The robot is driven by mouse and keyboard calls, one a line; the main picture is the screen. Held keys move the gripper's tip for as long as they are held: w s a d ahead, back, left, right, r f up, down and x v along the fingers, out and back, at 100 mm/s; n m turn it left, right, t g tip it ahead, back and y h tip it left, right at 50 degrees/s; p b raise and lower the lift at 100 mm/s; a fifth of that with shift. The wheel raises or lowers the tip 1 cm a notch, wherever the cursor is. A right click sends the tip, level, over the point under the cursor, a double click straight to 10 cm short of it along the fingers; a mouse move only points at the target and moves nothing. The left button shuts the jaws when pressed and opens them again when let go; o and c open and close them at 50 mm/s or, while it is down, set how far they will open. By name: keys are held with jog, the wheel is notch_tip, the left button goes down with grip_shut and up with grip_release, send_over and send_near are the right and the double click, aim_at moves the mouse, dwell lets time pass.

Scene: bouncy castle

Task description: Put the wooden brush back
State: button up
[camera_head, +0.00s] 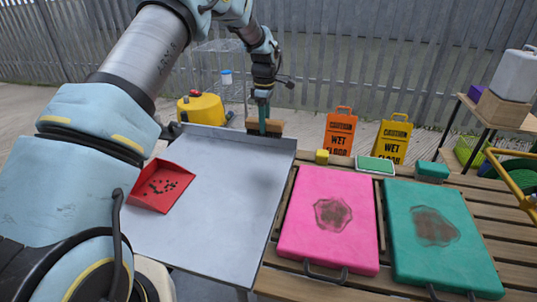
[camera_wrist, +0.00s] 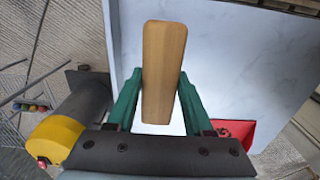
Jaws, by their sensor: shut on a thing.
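A red dustpan (camera_head: 160,187) with dark bits lies at the table's left. Pink (camera_head: 328,222) and green (camera_head: 440,235) stained pads lie on the wooden slats at right. Wet floor signs (camera_head: 340,131) and a yellow vacuum (camera_head: 201,108) stand behind. The table's middle is clear.

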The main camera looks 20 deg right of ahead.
jog(key=shift+w+d+f, duration=0.1)
jog(key=shift+w+d, duration=0.05)
jog(key=shift+d, duration=0.1)
notch_tip(320, 180, down, 10)
jog(key=p, duration=0.3)
jog(key=shift+p, duration=0.3)
jog(key=o, duration=1.3)
